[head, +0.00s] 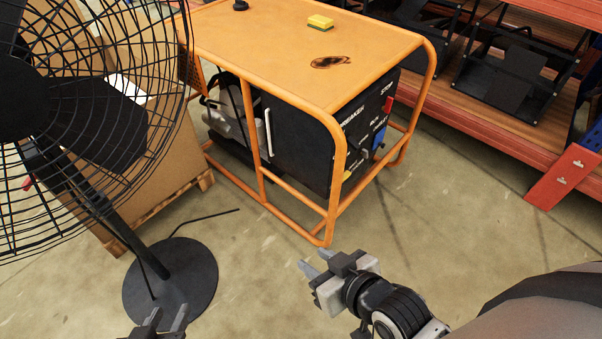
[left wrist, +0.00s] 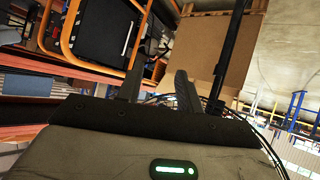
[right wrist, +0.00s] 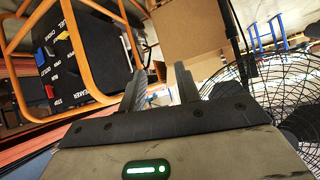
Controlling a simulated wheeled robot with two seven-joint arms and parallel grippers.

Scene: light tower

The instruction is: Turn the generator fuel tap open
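The generator has an orange tube frame with an orange top (head: 290,50) and stands in the middle of the head view. Its black control panel (head: 360,125) faces right, with a red switch (head: 388,104), a blue outlet (head: 379,138) and a small yellow part (head: 347,175) low down. In the right wrist view the panel (right wrist: 95,55) shows tilted, with a FUEL label near a small yellow part (right wrist: 62,36). The tap's position is too small to tell. My right gripper (head: 312,263) is open and empty, in front of the frame. My left gripper (head: 168,320) is open and empty at the bottom edge.
A black floor fan (head: 172,275) stands at the left, before a cardboard box (head: 150,165) on a pallet. A yellow sponge (head: 320,22) and a dark stain lie on the generator top. Red-brown shelving (head: 500,130) stands at the right. Floor near the panel is clear.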

